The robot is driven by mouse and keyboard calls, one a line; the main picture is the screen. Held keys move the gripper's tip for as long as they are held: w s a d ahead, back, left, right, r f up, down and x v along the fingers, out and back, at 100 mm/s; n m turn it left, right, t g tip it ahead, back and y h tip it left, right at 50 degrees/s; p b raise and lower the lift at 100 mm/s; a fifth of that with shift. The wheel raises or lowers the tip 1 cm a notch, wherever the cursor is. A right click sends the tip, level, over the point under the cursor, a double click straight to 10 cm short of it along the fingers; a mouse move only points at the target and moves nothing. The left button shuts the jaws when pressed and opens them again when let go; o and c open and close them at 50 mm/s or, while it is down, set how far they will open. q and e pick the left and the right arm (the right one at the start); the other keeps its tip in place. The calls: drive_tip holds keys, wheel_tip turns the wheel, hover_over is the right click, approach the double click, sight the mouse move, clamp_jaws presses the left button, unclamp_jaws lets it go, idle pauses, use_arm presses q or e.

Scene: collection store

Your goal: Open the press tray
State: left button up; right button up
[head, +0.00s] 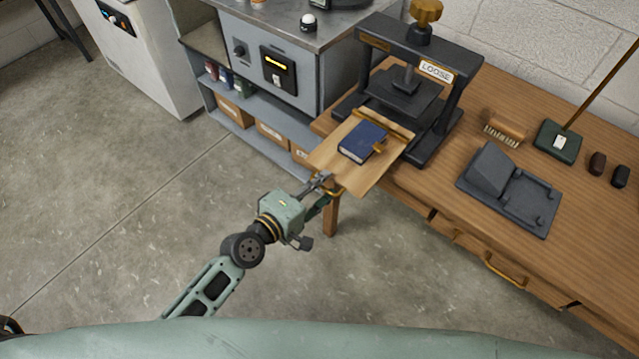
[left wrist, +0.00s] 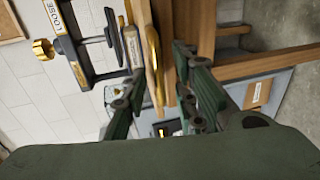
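The book press (head: 447,100) is a dark frame with a brass knob on top and a "LOOSE" label. Its wooden tray (head: 376,178) sticks out at the front past the table edge, with a dark blue book (head: 361,140) lying on it. A brass handle (head: 335,193) is at the tray's front edge. My left gripper (head: 326,185) is at that edge by the handle. In the left wrist view its fingers (left wrist: 157,92) stand apart, with the brass handle (left wrist: 155,65) between them and a gap visible. My right gripper is not in view.
A wooden table (head: 450,205) bears the press, a dark stand (head: 510,190), a brush (head: 503,128) and a green block (head: 558,141) with a rod. A grey cabinet (head: 275,60) with shelves stands left of the table. The floor (head: 120,200) in front is clear.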

use_arm(q)
drive_tip(key=v, duration=1.2)
drive_tip(key=s+a+f+m+g+y, duration=0.2)
drive_tip(key=a+f, duration=0.2)
drive_tip(key=f, duration=0.6)
drive_tip(key=s+a+f+m+g+y, duration=0.1)
drive_tip(key=s+a+f+m+y, duration=0.2)
drive_tip(key=f, duration=0.7)
drive_tip(key=s+a+f+m+g+y, duration=0.15)
drive_tip(key=a+f, duration=0.35)
drive_tip(key=f, duration=0.5)
drive_tip(key=s+f+m+g+y, duration=0.1)
drive_tip(key=s+f+m+g, duration=0.1)
drive_tip(key=s+f, duration=0.3)
drive_tip(key=s+a+f+m+g, duration=0.1)
drive_tip(key=s+f, duration=0.4)
drive_tip(key=s, duration=0.8)
drive_tip(key=s+f+m+g+y, duration=0.1)
drive_tip(key=s+f+m+g, duration=0.3)
drive_tip(key=s+f, duration=0.2)
drive_tip(key=s, duration=0.2)
drive_tip(key=shift+s+a+y, duration=0.35)
drive_tip(key=shift+s+a, duration=0.05)
